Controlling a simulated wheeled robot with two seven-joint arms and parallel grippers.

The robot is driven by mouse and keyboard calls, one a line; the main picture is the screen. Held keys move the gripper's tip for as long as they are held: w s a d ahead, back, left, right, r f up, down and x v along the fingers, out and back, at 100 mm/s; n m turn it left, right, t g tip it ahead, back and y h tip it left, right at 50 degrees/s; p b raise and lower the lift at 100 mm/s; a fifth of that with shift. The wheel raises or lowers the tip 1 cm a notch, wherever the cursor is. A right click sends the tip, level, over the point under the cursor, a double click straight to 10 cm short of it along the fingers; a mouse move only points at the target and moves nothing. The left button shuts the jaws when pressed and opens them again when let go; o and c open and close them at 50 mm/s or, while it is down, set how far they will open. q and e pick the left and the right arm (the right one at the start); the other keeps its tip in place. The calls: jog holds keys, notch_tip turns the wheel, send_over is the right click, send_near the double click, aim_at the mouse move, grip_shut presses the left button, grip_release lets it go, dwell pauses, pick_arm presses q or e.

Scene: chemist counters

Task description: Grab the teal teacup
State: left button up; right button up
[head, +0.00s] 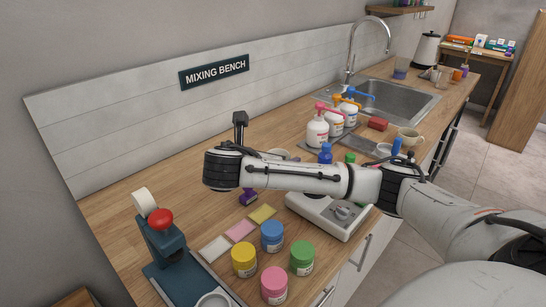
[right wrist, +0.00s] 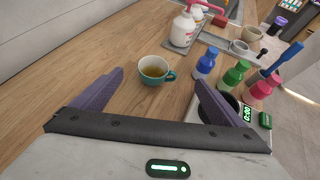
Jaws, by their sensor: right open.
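The teal teacup (right wrist: 167,77) stands upright on the wooden counter in the right wrist view, with a pale inside, yellowish-brown liquid and a handle toward the right. My right gripper (right wrist: 160,77) is open, its two purple fingers spread to the left and right of the view. The cup appears between the fingertips and a little beyond them, with nothing held. In the head view my right arm crosses the counter, and a pale rim (head: 279,152) shows just behind it; the arm hides most of that thing. My left gripper is not in view.
Blue, green and pink bottles and a scale (right wrist: 247,115) stand to the cup's right in the wrist view. A pump bottle (right wrist: 183,27) stands behind it. In the head view, coloured jars (head: 272,236) and a teal press (head: 166,245) stand in front. Counter left of the cup is clear.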

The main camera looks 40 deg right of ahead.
jog(key=x, duration=0.4)
jog(key=shift+d+f, duration=0.15)
jog(key=x, duration=0.5)
jog(key=shift+w+f, duration=0.2)
jog(key=shift+f, duration=0.1)
jog(key=shift+a, duration=0.25)
jog(key=c, duration=1.9)
jog(key=shift+c, duration=0.2)
notch_tip(320, 180, up, 10)
dwell(1.8)
